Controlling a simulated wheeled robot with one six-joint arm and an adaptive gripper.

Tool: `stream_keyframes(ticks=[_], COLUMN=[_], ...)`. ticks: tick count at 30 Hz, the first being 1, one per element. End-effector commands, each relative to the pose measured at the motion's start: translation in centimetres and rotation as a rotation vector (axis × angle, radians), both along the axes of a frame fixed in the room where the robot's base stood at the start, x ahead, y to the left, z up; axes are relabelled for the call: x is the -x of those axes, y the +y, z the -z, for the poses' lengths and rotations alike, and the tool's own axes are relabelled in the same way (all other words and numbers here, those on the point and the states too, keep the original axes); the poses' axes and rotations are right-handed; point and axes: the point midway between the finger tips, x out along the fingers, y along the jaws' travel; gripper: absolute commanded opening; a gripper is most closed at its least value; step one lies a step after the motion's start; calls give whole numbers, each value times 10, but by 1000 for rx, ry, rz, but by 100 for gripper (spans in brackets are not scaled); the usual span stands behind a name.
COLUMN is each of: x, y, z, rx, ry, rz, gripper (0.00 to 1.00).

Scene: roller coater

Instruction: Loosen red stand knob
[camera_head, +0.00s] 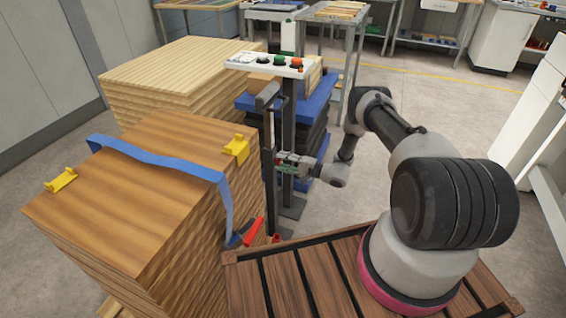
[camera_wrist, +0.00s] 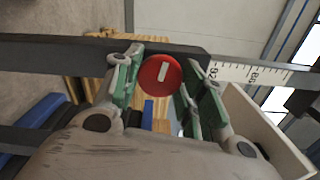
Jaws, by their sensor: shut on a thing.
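The red stand knob (camera_wrist: 160,75) is round with a white line across its face, and shows in the wrist view in front of a dark stand bar (camera_wrist: 60,56). My gripper (camera_wrist: 161,82) has its green-padded fingers on both sides of the knob, shut on it. In the head view my gripper (camera_head: 286,163) is at the upright dark stand post (camera_head: 268,150), between the wood stack and the blue-topped stack. The knob is hidden there.
A strapped wood stack (camera_head: 120,210) with yellow corner pieces (camera_head: 236,149) stands close on the left. A button panel (camera_head: 270,63) with green and red buttons is behind the stand. A white scale (camera_wrist: 245,74) runs beside the knob. Open floor lies to the right.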

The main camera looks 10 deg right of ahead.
Motion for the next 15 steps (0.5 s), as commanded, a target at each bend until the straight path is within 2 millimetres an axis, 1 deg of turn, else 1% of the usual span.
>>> stream_keyframes(ticks=[6, 15], x=[1, 1], y=[0, 0], z=[1, 1], rx=[87, 156], ry=[-117, -211], rz=[0, 0], gripper=[17, 17])
